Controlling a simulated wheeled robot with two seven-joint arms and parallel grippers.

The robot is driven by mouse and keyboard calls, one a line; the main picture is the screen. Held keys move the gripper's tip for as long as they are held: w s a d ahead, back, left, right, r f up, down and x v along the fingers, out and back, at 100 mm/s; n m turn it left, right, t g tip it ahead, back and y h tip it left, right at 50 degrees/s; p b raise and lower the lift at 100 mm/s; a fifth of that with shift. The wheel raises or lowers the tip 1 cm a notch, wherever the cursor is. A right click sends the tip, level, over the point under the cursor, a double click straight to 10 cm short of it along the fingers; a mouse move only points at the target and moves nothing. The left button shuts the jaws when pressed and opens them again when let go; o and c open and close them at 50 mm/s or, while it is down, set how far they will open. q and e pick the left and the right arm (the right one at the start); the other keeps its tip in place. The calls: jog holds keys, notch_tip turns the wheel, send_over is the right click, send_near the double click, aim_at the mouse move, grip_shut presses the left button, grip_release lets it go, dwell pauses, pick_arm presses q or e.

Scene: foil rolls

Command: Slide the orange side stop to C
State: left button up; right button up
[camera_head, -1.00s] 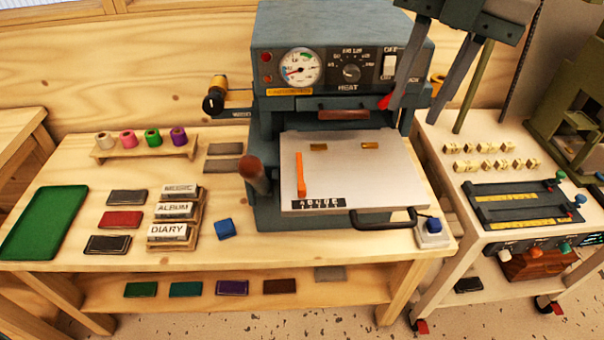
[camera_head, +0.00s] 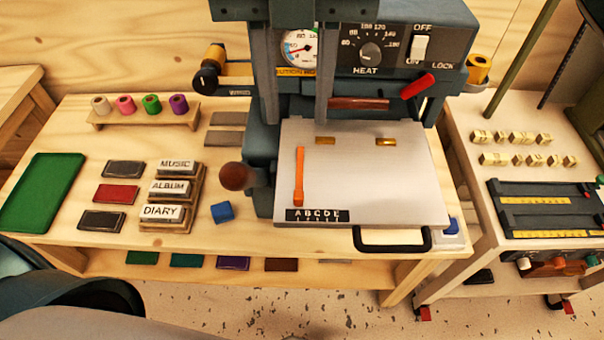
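The orange side stop (camera_head: 299,178) is an upright-looking thin bar on the left part of the pale plate (camera_head: 370,185) of the press. Its lower end is by the left end of the black letter scale (camera_head: 318,215), near A and B, left of C. The fingertips appear just above the far end of the stop in the picture, not clearly touching anything.
The press body with its gauge and heat dial (camera_head: 371,54) stands behind the plate. A red lever (camera_head: 418,86) is at its right, a round brown knob (camera_head: 237,176) left of the plate, a black handle (camera_head: 392,241) in front. A blue cube (camera_head: 222,212) lies left.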

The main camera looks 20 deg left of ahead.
aim_at(299, 193)
notch_tip(299, 193, down, 18)
jog(key=p, duration=0.3)
jog(key=shift+r, duration=0.25)
dwell(0.4)
grip_shut()
